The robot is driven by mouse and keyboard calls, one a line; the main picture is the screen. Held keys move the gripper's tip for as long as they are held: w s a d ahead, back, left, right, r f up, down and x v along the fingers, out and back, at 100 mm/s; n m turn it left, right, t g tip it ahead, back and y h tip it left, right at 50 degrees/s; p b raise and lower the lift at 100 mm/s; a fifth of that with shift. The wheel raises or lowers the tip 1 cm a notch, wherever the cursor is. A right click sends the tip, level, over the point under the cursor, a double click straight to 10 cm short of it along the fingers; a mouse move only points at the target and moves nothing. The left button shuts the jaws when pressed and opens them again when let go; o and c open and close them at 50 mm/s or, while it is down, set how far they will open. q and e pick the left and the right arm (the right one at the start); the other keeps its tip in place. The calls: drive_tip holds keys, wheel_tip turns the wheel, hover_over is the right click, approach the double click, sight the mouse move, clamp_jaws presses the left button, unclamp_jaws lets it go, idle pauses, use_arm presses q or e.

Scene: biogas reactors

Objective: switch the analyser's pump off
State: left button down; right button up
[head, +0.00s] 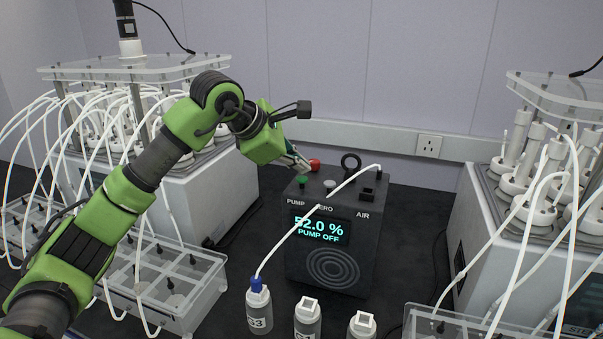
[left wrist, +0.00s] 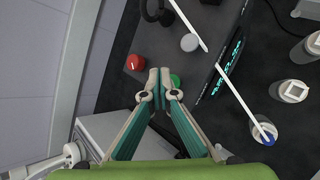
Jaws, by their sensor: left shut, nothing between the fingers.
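The analyser (head: 332,270) is a dark box in the middle of the head view. Its display (head: 320,229) reads "52.0 %" and "PUMP OFF". On its top are a green button (head: 302,180) by the PUMP label, a red button (head: 315,165) behind it, and a grey button (head: 329,186) by ZERO. My left gripper (head: 303,165) is shut and empty, just above the red and green buttons. In the left wrist view its fingertips (left wrist: 159,80) partly cover the green button (left wrist: 176,80); the red button (left wrist: 135,62) is clear beside them. I cannot tell whether they touch.
A white tube (head: 318,207) crosses over the analyser from a blue-capped bottle (head: 259,308). Reactor units with tubes stand at left (head: 215,190) and right (head: 470,240). A black ring (head: 351,161) rises from the analyser's back.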

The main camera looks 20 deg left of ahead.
sight(300, 179)
use_arm(q)
drive_tip(key=shift+r, duration=0.15)
wheel_tip(300, 179, up, 6)
drive_tip(key=p, duration=0.4)
drive_tip(key=shift+p, duration=0.35)
